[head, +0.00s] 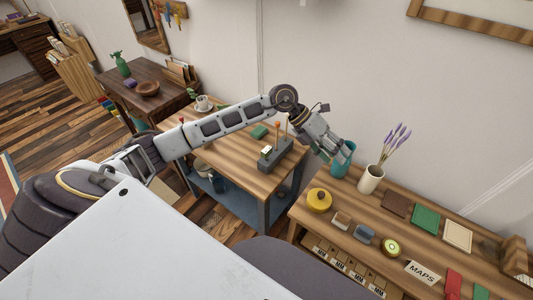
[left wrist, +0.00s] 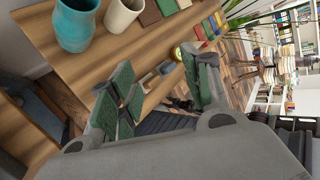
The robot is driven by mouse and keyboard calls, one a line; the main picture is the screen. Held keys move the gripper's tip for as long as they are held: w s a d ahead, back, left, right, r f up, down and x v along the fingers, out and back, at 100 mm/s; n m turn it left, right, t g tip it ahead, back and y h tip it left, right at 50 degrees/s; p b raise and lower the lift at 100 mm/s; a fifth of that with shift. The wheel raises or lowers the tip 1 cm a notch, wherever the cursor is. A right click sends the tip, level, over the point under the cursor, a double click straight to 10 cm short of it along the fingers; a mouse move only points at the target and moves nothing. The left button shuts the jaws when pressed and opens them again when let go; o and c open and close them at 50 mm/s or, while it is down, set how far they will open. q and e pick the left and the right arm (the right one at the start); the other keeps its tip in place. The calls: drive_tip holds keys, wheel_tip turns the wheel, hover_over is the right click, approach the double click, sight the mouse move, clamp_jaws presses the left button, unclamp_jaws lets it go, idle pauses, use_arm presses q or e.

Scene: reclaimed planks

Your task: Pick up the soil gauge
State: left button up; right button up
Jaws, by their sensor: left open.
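I cannot tell for certain which thing is the soil gauge. A grey block (head: 281,157) on the small wooden table (head: 238,177) holds upright orange-topped sticks and a small piece with a pale head (head: 266,151). My left gripper (head: 334,153) is open and empty, right of the grey block and close to the teal vase. Its green-padded fingers also show spread apart in the left wrist view (left wrist: 163,88). My right gripper is not in view.
A cup (head: 203,103) stands at the small table's back.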

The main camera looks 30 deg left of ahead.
use_arm(q)
drive_tip(key=w+a+n+g+y, duration=0.1)
drive_tip(key=a+y, duration=0.9)
drive_tip(key=a, duration=1.4)
drive_tip(key=shift+w+a+f+n, duration=0.2)
drive_tip(key=shift+w+f+n, duration=0.2)
drive_tip(key=shift+n, duration=0.1)
drive_tip(key=shift+f, duration=0.15)
